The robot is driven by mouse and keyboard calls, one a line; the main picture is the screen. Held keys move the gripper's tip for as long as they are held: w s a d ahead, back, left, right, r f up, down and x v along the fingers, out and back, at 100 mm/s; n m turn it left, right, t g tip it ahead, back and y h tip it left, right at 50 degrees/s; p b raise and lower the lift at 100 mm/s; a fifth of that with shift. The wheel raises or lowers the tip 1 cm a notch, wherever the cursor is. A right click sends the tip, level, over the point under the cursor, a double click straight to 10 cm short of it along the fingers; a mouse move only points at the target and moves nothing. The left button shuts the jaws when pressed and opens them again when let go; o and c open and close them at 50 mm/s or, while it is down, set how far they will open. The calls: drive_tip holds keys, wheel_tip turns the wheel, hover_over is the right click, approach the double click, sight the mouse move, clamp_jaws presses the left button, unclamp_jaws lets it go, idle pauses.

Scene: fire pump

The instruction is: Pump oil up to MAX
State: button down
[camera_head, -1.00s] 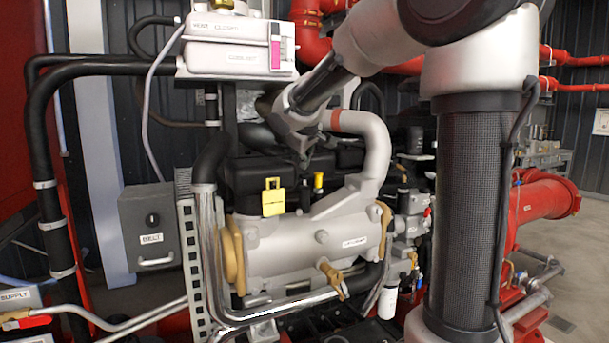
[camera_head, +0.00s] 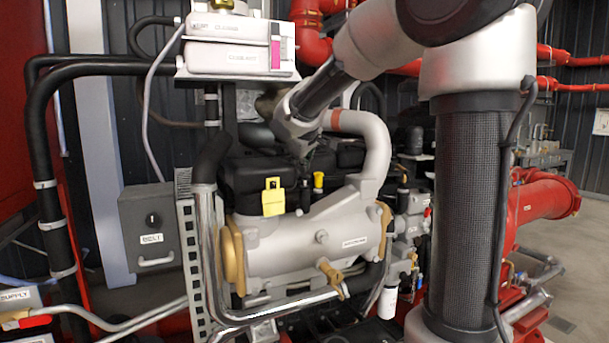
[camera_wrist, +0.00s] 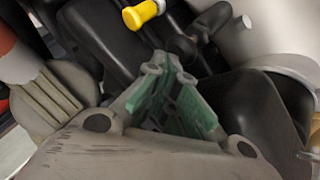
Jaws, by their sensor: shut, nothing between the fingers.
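My gripper (camera_head: 306,153) is shut and empty, just above the black engine top in the head view. It also shows in the wrist view (camera_wrist: 160,65), its green-padded fingers together at the tips. A yellow knob (camera_head: 318,182) stands on the engine just below and right of the gripper; a yellow cap in the wrist view (camera_wrist: 140,14) lies beyond the fingertips, apart from them. A white lube tank (camera_head: 230,55) sits at the upper left with an upright gauge (camera_head: 276,52) showing a pink column. MAX mark and pump handle cannot be made out.
A yellow tag (camera_head: 273,202) hangs on the engine front. A silver pipe (camera_head: 375,150) curves right of my gripper. A grey belt box (camera_head: 150,225) stands at the left. Black hoses (camera_head: 40,130) run along the left side. Open floor shows at the far right.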

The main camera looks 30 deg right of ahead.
sight(301, 174)
drive_tip(key=shift+s+f, duration=0.2)
drive_tip(key=shift+f, duration=1.1)
idle(0.8)
drive_tip(key=shift+r, duration=0.1)
drive_tip(key=shift+w+a+r, duration=0.15)
drive_tip(key=shift+r, duration=1.25)
drive_tip(key=shift+r, duration=2.6)
